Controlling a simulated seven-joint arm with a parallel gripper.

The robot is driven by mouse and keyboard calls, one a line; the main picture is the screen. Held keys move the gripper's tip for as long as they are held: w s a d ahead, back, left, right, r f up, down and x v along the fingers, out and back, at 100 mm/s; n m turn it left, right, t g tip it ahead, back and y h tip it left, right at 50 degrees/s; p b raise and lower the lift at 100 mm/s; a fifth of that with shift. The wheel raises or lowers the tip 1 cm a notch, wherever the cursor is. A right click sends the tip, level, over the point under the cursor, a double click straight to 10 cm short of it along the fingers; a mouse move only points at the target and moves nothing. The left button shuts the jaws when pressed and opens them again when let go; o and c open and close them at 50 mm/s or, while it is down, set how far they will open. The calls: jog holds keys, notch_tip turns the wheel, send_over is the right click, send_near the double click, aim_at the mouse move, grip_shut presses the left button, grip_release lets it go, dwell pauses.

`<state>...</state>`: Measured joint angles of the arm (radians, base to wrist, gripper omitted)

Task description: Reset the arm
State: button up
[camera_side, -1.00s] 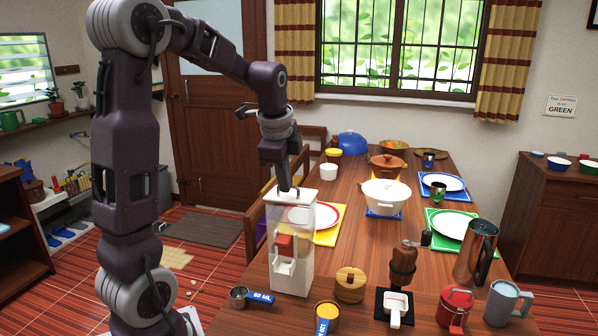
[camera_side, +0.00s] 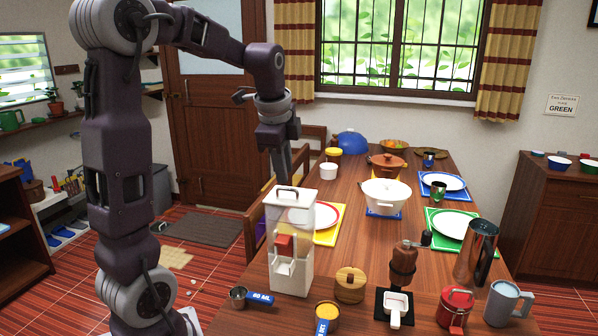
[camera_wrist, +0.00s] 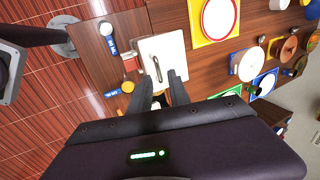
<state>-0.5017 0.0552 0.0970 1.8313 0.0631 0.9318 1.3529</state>
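My gripper (camera_side: 281,175) points down above the white dispenser (camera_side: 291,255) on the wooden table, clear of its black top handle (camera_side: 287,191). In the wrist view my gripper (camera_wrist: 160,76) shows two fingers apart with nothing held between them. The white dispenser (camera_wrist: 170,50) lies beyond the fingertips there, and its handle (camera_wrist: 157,68) appears near the gap. The dispenser stands upright and has a red block (camera_side: 284,245) on its front.
Plates and pots stand farther back.

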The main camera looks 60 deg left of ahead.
jog(key=shift+v, duration=0.85)
jog(key=s+d+f+n+t+h, duration=0.1)
jog(key=s+d+n, duration=0.3)
jog(key=s+d, duration=0.4)
jog(key=s+d+f+n+t+h, duration=0.1)
jog(key=s+d+n, duration=0.4)
jog(key=d, duration=0.8)
jog(key=s+f, duration=0.1)
jog(key=s, duration=0.2)
jog(key=shift+s+d+f+t+h, duration=0.25)
jog(key=shift+s+d+t+h, duration=0.05)
jog(key=shift+s+d+t, duration=0.1)
jog(key=shift+w+a, duration=0.1)
